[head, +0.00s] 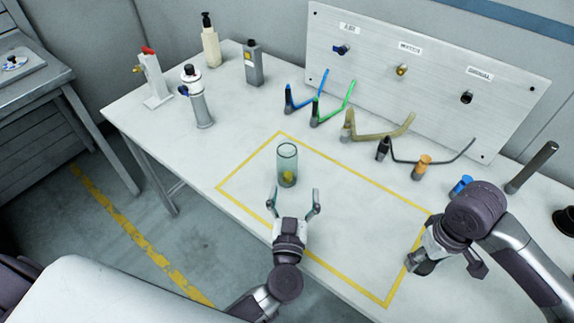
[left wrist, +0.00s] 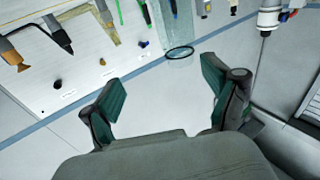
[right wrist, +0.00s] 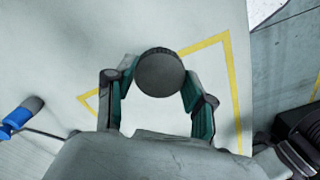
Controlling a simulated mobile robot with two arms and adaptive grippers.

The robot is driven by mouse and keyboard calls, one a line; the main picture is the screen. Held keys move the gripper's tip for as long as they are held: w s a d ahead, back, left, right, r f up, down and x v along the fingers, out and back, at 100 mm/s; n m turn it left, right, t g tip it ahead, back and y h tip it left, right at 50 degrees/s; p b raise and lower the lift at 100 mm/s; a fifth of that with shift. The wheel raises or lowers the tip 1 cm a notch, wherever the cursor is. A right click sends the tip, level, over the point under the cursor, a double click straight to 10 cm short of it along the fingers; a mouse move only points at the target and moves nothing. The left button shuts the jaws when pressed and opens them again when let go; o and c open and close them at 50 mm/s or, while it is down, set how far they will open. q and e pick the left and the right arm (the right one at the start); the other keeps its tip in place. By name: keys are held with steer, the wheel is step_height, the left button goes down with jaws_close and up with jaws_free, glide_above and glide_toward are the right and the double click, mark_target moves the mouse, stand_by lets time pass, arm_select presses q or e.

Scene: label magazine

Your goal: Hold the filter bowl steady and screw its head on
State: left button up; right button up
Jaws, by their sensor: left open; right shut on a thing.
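The filter bowl (head: 287,168), a clear greenish cylinder with something yellow at its bottom, stands upright inside the yellow outline on the table. Its round rim seems to show in the left wrist view (left wrist: 180,52). My left gripper (head: 294,200) is open and empty, just in front of the bowl, its fingers apart from the glass. My right gripper (head: 424,258) is at the right end of the outline, well away from the bowl. In the right wrist view it is shut on a dark round part with a ribbed edge, apparently the filter head (right wrist: 160,73). The head's underside is hidden.
Behind the bowl are blue, green, tan and black hoses (head: 378,130) and a panel (head: 425,65) with labelled ports. Orange (head: 422,165) and blue (head: 461,186) fittings stand right. A silver filter unit (head: 197,100) and bottles (head: 210,42) stand back left. The table between the grippers is clear.

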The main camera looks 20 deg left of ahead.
mark_target(287, 169)
arm_select(q)
steer(key=shift+s+a+f+n+g+y, duration=0.2)
steer(key=shift+a+f+n+g+y, duration=0.3)
steer(key=shift+a+f+y, duration=0.45)
steer(key=shift+d, duration=0.1)
steer(key=shift+w+r, duration=0.1)
steer(key=shift+w, duration=0.35)
steer(key=x, duration=0.6)
arm_select(e)
steer(key=shift+r, duration=0.15)
arm_select(q)
steer(key=shift+w+a, duration=0.25)
steer(key=shift+w, duration=0.15)
steer(key=x, duration=0.4)
steer(key=shift+w, duration=0.2)
